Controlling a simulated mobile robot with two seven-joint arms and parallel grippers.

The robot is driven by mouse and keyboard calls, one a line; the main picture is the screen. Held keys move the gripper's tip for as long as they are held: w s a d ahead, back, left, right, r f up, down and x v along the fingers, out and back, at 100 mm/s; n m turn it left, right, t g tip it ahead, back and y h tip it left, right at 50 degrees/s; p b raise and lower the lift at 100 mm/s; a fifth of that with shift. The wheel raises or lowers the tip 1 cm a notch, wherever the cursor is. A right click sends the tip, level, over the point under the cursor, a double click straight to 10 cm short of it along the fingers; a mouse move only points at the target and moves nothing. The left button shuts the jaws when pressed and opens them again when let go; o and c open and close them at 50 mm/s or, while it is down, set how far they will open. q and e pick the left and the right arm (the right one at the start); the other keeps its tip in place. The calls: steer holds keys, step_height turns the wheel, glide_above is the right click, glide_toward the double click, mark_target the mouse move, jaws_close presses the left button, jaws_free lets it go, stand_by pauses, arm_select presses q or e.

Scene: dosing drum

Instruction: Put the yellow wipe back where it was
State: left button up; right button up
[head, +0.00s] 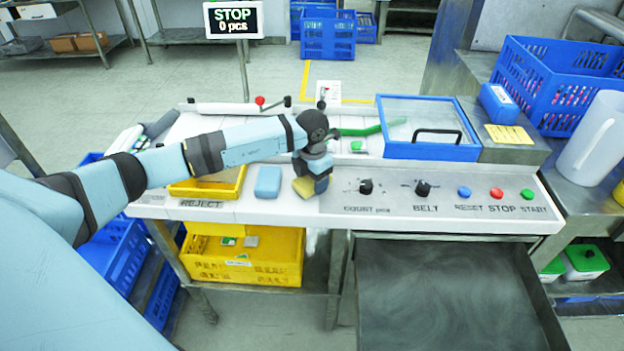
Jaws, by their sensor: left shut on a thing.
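The yellow wipe (303,188) shows under my left gripper (314,180), at the left end of the grey control panel. My left gripper points down and is shut on the yellow wipe. The fingers hide part of the wipe. I cannot tell whether the wipe touches the surface. A blue wipe (268,182) lies just left of it on the white ledge. My right gripper is not in view.
The yellow reject tray (238,190) is left of the blue wipe. The panel has a count knob (366,187), a belt knob (423,188) and coloured buttons. A blue-framed clear lid (430,152) stands behind. A yellow crate (262,275) is below.

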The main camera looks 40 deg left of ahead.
arm_select(q)
steer(key=shift+f, duration=0.2)
steer(key=shift+f, duration=0.1)
steer(key=o, duration=0.8)
steer(key=shift+o, duration=0.2)
